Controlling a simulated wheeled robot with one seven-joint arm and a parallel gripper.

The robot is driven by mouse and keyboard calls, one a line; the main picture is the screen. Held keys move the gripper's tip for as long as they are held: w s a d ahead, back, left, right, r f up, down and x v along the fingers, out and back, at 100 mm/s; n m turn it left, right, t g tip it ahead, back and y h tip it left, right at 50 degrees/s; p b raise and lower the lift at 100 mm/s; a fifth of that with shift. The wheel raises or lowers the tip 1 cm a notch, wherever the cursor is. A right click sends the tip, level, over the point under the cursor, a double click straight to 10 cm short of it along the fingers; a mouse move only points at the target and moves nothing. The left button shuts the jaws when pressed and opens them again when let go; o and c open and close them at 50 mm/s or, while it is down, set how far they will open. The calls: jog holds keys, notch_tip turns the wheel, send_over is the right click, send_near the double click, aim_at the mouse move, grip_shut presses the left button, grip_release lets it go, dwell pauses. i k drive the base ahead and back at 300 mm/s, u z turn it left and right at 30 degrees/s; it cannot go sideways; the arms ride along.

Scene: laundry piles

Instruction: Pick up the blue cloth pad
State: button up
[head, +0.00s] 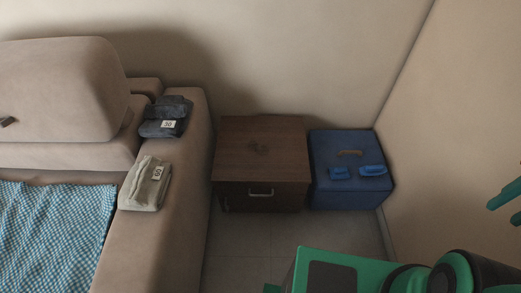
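Two small blue items lie on top of a blue cube-shaped seat (350,197) in the head view. The left one is a small blue pad (340,173), and the right one is a slightly longer blue pad (372,170). I cannot tell which is the blue cloth pad. Green parts of my gripper (507,202) show at the right edge, cut off by the frame. They are to the right of the seat and apart from both pads. Whether the fingers are open or shut is unclear, and nothing held is visible.
A brown item (350,153) lies behind the pads. A dark wooden cabinet (284,160) stands left of the seat. The beige sofa (165,240) holds dark folded clothes (165,118), a grey folded garment (145,186) and a blue checked cloth (50,235). Tiled floor (250,255) is clear in front.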

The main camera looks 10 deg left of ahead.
aim_at(340, 173)
jog(key=k, duration=0.45)
jog(key=u, duration=0.35)
jog(key=i, duration=1.3)
jog(key=z, duration=0.55)
